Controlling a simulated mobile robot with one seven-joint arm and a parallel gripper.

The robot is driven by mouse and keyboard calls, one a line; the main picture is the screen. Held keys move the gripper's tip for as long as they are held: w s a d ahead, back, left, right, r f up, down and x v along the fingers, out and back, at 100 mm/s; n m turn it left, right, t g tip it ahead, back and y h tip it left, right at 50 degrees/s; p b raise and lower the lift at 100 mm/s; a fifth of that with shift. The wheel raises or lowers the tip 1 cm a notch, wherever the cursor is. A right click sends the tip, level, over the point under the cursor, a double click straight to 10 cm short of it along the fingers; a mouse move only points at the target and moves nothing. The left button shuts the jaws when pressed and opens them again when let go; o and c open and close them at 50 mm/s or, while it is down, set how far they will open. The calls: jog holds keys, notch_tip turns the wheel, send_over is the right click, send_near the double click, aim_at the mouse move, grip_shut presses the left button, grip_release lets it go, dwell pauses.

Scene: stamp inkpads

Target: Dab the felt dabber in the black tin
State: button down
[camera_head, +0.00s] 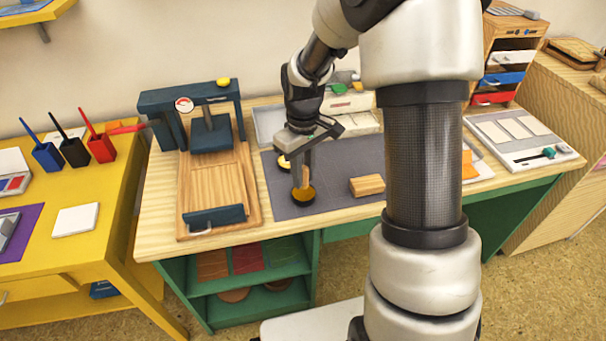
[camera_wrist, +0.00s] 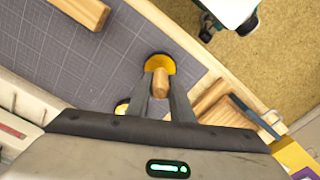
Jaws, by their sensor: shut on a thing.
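My gripper (camera_head: 302,168) is shut on a felt dabber with a pale wooden handle (camera_head: 305,177), pointing down. In the wrist view, the handle (camera_wrist: 160,85) sits between the two fingers of my gripper (camera_wrist: 164,88). A second round tin with a yellow middle (camera_head: 283,163) lies behind, partly hidden by the gripper.
A wooden block (camera_head: 367,186) lies on the grey cutting mat (camera_head: 336,166) to the right. A wooden press with a dark blue frame (camera_head: 215,182) stands left. A white-and-grey tray (camera_head: 268,122) is behind. The mat's front strip is clear.

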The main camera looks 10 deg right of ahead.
jog(key=shift+r+p, duration=1.5)
jog(key=shift+r, duration=0.65)
jog(key=s+r+m+p, duration=0.4)
jog(key=r+m+p, duration=0.1)
jog(key=r+p, duration=0.9)
jog(key=shift+r+m+p, duration=0.15)
jog(key=shift+m+p, duration=0.15)
jog(key=shift+p, duration=0.65)
